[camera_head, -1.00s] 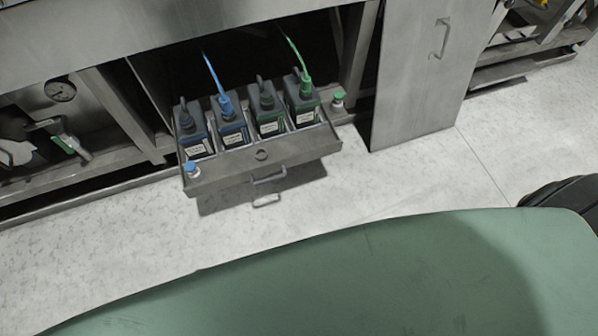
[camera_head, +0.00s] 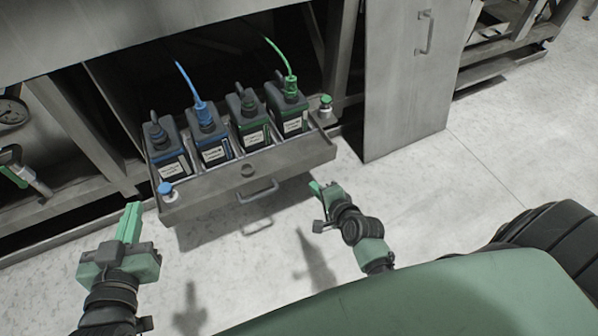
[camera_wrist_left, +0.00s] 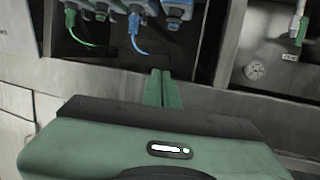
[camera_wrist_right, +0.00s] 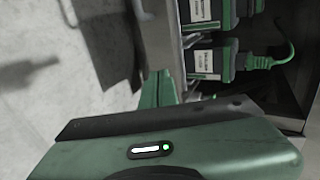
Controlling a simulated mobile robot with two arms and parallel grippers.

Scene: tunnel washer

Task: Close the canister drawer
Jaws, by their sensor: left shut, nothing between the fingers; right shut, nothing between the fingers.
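The canister drawer (camera_head: 215,193) stands pulled out of the steel cabinet in the head view, with a bar handle (camera_head: 257,191) on its front. It holds several dark canisters, two with blue labels at left and two with green labels at right. A blue hose (camera_head: 190,82) and a green hose (camera_head: 277,52) run up from two of them. My left gripper (camera_head: 131,222) is shut and empty, left of and in front of the drawer. My right gripper (camera_head: 318,187) is shut and empty, close by the drawer's right front corner; contact cannot be told. The right wrist view shows the drawer's edge (camera_wrist_right: 172,50).
A blue-capped bottle (camera_head: 167,191) sits at the drawer's front left corner and a green-capped one (camera_head: 326,104) beside its right side. A cabinet door (camera_head: 408,80) stands at right. A pipe with a green valve handle (camera_head: 18,176) is at left. The pale floor in front is clear.

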